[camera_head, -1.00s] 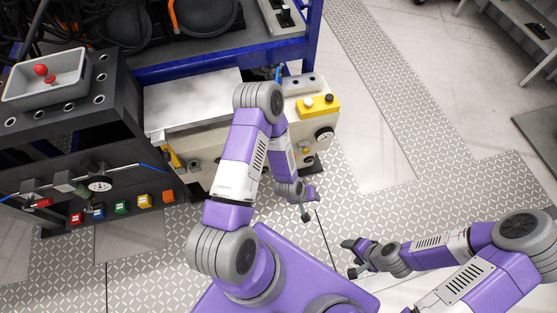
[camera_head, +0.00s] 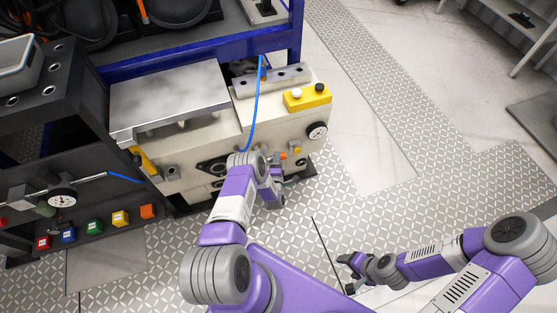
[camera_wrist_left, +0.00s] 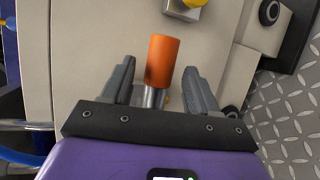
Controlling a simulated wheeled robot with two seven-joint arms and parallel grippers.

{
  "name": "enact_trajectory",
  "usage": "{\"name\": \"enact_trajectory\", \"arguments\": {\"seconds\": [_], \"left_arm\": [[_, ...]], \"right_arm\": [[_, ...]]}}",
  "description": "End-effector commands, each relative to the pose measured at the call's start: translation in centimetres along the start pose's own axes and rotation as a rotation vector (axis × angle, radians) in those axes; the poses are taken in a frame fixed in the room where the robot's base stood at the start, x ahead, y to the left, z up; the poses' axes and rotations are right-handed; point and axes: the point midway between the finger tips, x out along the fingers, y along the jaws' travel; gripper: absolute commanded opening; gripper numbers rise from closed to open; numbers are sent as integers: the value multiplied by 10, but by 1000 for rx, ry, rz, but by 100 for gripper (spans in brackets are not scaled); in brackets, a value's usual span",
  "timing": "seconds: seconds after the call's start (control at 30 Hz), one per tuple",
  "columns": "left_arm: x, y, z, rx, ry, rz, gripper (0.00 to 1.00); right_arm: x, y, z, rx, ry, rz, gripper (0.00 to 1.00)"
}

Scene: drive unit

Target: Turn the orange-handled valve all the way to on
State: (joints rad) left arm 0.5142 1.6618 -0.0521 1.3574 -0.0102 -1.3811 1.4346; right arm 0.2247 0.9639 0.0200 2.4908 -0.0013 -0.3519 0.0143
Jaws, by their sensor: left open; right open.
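The orange valve handle (camera_wrist_left: 162,60) is an orange cylinder on a metal stem, in front of the cream unit's face in the left wrist view. In the head view a small orange bit (camera_head: 283,156) shows by my left gripper (camera_head: 285,172). My left gripper is open, with one finger on each side of the handle and stem in the left wrist view (camera_wrist_left: 158,66). Gaps show on both sides, so it does not grip the handle. My right gripper (camera_head: 347,273) is open and empty, low over the floor. The valve's body is mostly hidden.
The cream drive unit (camera_head: 185,172) carries a pressure gauge (camera_head: 317,131), a yellow button box (camera_head: 307,97) and a blue hose (camera_head: 252,115). A dark panel with coloured buttons (camera_head: 95,226) stands left. Floor (camera_head: 390,200) to the right is clear.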

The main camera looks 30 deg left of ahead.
Motion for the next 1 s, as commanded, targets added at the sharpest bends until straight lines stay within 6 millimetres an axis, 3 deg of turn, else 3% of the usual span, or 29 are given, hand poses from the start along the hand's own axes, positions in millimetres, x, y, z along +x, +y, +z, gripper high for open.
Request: {"name": "enact_trajectory", "arguments": {"seconds": [0.2,0.57,0.93,1.0], "left_arm": [[27,-1,1,1,-2,1,59],[32,0,1,1,-1,-1,58],[32,0,1,1,-1,-2,1],[32,0,0,1,-1,-2,0]], "right_arm": [[14,5,0,0,0,0,65],[14,5,0,0,0,0,65],[14,5,0,0,0,0,65],[14,5,0,0,0,0,65]]}}
